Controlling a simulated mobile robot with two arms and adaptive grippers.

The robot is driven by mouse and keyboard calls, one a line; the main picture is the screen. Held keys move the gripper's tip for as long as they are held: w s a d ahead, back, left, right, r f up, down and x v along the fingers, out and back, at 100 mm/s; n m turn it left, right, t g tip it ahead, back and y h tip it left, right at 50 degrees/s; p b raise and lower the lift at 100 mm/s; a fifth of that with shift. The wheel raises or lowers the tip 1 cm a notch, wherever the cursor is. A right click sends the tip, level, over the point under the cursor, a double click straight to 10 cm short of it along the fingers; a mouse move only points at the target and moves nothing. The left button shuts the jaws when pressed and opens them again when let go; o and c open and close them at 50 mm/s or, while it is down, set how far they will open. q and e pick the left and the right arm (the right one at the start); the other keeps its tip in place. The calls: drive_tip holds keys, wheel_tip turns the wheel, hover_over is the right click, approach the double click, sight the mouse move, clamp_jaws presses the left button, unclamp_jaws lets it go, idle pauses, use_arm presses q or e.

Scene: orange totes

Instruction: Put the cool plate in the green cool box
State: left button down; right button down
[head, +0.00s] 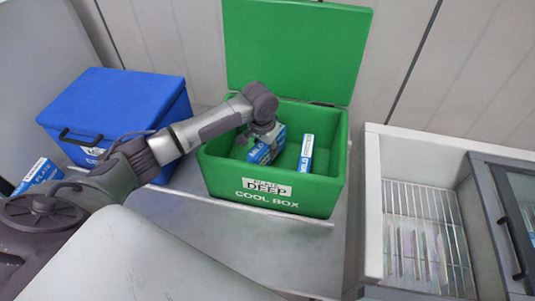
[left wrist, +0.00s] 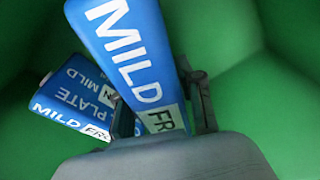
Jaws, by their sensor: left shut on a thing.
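The green cool box (head: 225,183) stands open in the head view, its lid upright at the back; its front reads "DEEP" and "COOL BOX". My left gripper (head: 264,133) reaches down into it, shut on a blue and white cool plate (head: 262,154). The held plate (left wrist: 125,50) reads "MILD" in the left wrist view and is tilted between the fingers (left wrist: 160,115). A second blue and white plate (head: 306,155) stands inside the box, to the right. A plate lettered "PLATE" and "MILD" (left wrist: 75,95) shows beside the held one in the wrist view. My right gripper is out of view.
A closed blue box (head: 120,100) stands left of the green one, with a blue and white pack (head: 40,172) at its left. At the right, an open freezer (head: 372,205) holds a wire basket (head: 455,215) with several thin upright plates. A wall is behind.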

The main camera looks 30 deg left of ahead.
sight(267, 155)
use_arm(q)
drive_tip(key=shift+f, duration=1.55)
drive_tip(key=shift+f, duration=0.1)
drive_tip(key=c, duration=0.7)
unclamp_jaws()
drive_tip(key=shift+f, duration=0.1)
drive_tip(key=r, duration=0.4)
drive_tip(key=s+r, duration=0.1)
drive_tip(key=r, duration=0.7)
drive_tip(key=shift+s+r+b, duration=0.15)
drive_tip(key=shift+s+b, duration=0.25)
drive_tip(key=shift+a, duration=0.1)
